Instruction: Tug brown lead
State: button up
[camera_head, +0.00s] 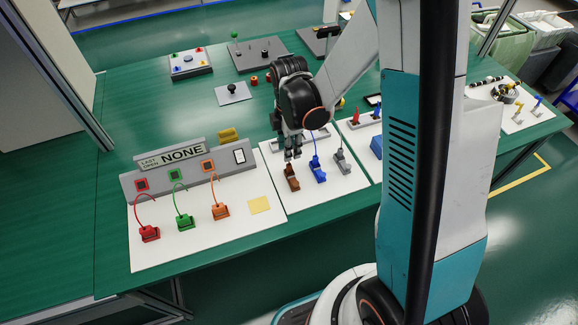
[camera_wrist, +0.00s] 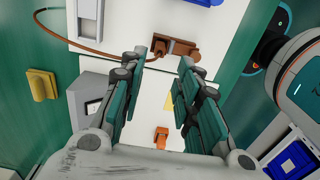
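The brown lead (camera_head: 292,179) has its block on the white board, just below my gripper (camera_head: 292,154) in the head view. In the wrist view the brown block (camera_wrist: 182,48) lies beyond the fingertips of my gripper (camera_wrist: 159,62), with a plug at its left end. Its brown cable (camera_wrist: 95,45) curves away to the left there. My gripper is open, its two fingers apart with nothing between them. In the head view my gripper and arm hide most of the brown cable.
Blue (camera_head: 317,170) and grey (camera_head: 341,161) leads sit right of the brown one. Red (camera_head: 149,233), green (camera_head: 184,221) and orange (camera_head: 220,211) leads stand on the left board, before a raised panel reading "NONE" (camera_head: 183,151). A yellow square (camera_head: 259,205) lies beside them.

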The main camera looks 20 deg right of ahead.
aim_at(289, 165)
notch_tip(289, 165, down, 8)
jog(key=b, duration=0.5)
jog(key=shift+b, duration=0.3)
jog(key=shift+c, duration=0.6)
grip_shut()
jog(key=shift+r+b, duration=0.25)
jog(key=shift+b, duration=0.1)
dwell(4.0)
jog(key=shift+f+b, duration=0.25)
jog(key=shift+b, duration=0.1)
dwell(0.8)
jog(key=shift+o, duration=1.3)
grip_release()
